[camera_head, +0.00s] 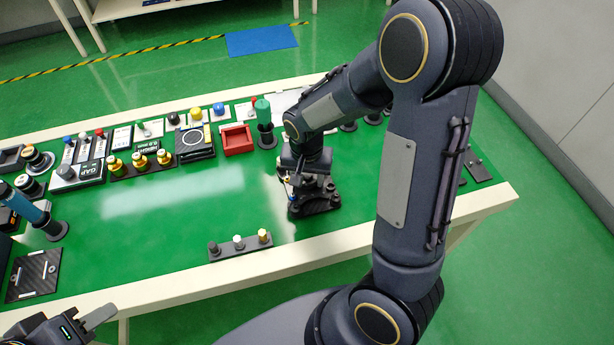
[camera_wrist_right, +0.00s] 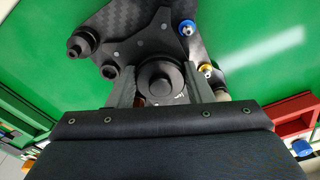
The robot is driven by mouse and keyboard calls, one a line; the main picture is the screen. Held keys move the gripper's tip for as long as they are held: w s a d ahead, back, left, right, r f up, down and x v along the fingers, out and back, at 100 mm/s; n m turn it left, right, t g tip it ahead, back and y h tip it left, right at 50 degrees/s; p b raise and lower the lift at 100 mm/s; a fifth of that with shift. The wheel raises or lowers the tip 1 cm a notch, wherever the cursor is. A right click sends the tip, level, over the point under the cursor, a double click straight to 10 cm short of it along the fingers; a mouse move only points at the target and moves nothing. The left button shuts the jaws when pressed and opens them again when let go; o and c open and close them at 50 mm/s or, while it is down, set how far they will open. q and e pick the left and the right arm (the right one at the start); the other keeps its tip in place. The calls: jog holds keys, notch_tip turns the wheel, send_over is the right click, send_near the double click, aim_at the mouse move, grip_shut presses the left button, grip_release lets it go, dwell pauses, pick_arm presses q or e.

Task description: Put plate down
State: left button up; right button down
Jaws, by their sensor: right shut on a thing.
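The dark carbon plate (camera_head: 318,203) is under my right gripper (camera_head: 303,176), over the right-middle part of the green table. In the right wrist view the plate (camera_wrist_right: 140,42) carries a blue-topped post, a gold-topped post and black posts. My right gripper (camera_wrist_right: 162,88) is shut on the plate's round black central knob (camera_wrist_right: 161,76). I cannot tell whether the plate touches the table. My left gripper (camera_head: 92,322) is at the bottom left, beyond the table's front edge; one finger shows clearly and no held thing is visible.
A strip with three small posts (camera_head: 240,245) lies near the front edge. A flat dark panel with white marks (camera_head: 35,275) lies at the front left. A red tray (camera_head: 236,139), a green-topped cylinder (camera_head: 264,122) and several fixtures line the back. The green middle is clear.

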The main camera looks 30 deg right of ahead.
aim_at(307, 182)
jog(key=shift+f+b, duration=0.4)
jog(key=shift+f, duration=0.1)
jog(key=c, duration=0.7)
grip_release()
jog(key=shift+r, duration=0.1)
jog(key=shift+r+p, duration=0.25)
jog(key=shift+p, duration=0.05)
notch_tip(307, 182, up, 12)
jog(key=p, duration=0.2)
jog(key=s+a+r+n+t+y, duration=0.2)
jog(key=s+n, duration=0.1)
jog(key=s, duration=0.5)
jog(key=s+a+r+n+t+y, duration=0.2)
jog(key=s+r+n+t, duration=0.1)
jog(key=s, duration=0.6)
